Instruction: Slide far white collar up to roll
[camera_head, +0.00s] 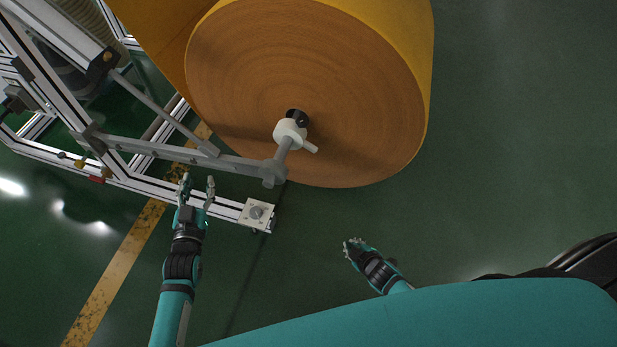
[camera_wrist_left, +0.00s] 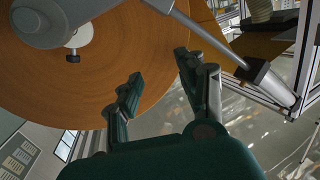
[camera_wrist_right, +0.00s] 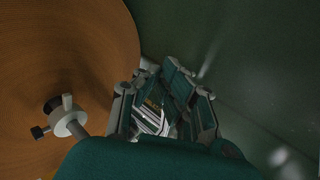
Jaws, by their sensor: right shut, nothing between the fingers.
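One white collar (camera_head: 289,133) with a side handle sits on the shaft in front of the round brown end face of the roll (camera_head: 350,70). In the right wrist view the collar (camera_wrist_right: 70,121) has a black knob and seems to stand a little off the roll face. In the left wrist view a white disc (camera_wrist_left: 76,30) with a black knob is partly hidden by a grey cylinder. No second collar shows in the head view. My left gripper (camera_head: 198,182) is open and empty over the frame, left of the collar. My right gripper (camera_head: 352,245) is shut and empty, below right of the roll.
A grey arm (camera_head: 185,153) of the metal frame runs to the shaft, above my left gripper. A lower rail ends in a plate (camera_head: 257,213). A yellow line (camera_head: 115,270) marks the green floor. Floor right of the roll is clear.

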